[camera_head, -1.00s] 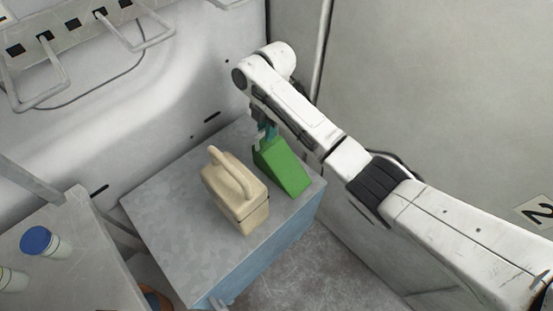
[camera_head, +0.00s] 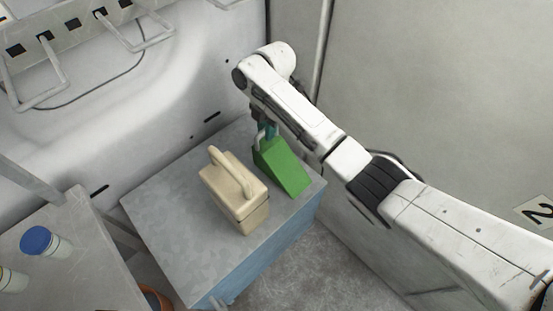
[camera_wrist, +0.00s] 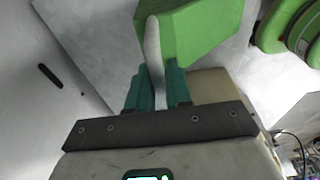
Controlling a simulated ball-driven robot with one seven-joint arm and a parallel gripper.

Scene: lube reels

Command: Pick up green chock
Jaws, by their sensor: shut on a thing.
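The green chock (camera_head: 283,168) is a wedge at the back right of the grey-topped blue box, its slope facing the front right. It also fills the top middle of the wrist view (camera_wrist: 205,30). My gripper (camera_head: 268,132) is at the chock's upper back end. In the wrist view its teal fingers (camera_wrist: 157,88) are shut on a pale grey handle (camera_wrist: 153,50) that runs up to the chock. I cannot tell whether the chock's underside touches the box.
A beige case with a handle (camera_head: 237,197) stands close left of the chock. The grey box top (camera_head: 165,210) is bare at left. A side table (camera_head: 75,270) at lower left bears a blue-capped bottle (camera_head: 45,243). Walls stand behind and right.

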